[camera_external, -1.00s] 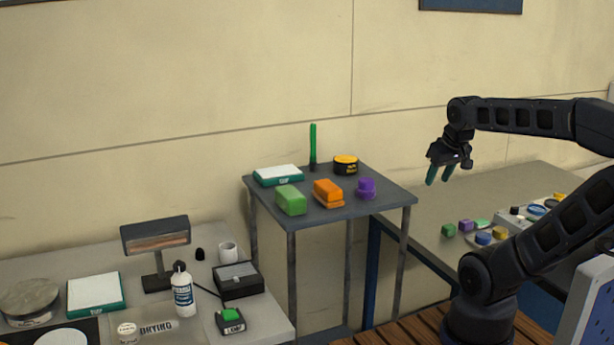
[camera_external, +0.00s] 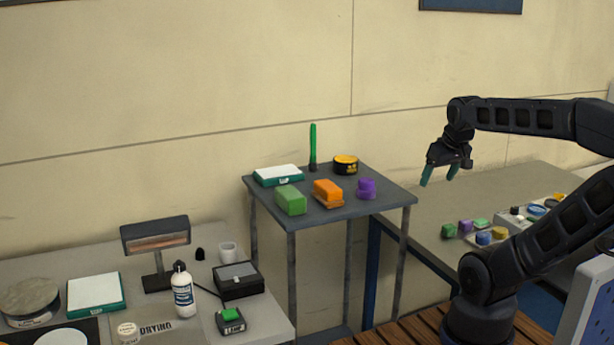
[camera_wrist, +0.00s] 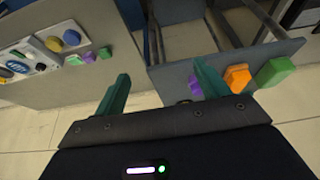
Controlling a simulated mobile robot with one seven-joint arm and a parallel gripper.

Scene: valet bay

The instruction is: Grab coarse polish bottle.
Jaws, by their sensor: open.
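A white bottle with a dark blue label (camera_external: 182,291) stands upright on the left table in the external view; it is the only bottle I can make out, and I cannot read whether it is the coarse polish. My gripper (camera_external: 440,178) is open and empty, with teal fingers pointing down. It hangs in the air above the right table, far to the right of the bottle. In the wrist view my gripper (camera_wrist: 160,92) shows its two fingers wide apart with nothing between them. The bottle is not in the wrist view.
A middle stand (camera_external: 388,199) holds a green block (camera_external: 291,200), an orange block (camera_external: 327,192), a purple piece (camera_external: 366,188) and a black-yellow tin (camera_external: 345,165). A lamp (camera_external: 155,240), a cup (camera_external: 228,252) and a dark box (camera_external: 238,281) surround the bottle. The right table (camera_external: 420,215) carries small coloured pieces.

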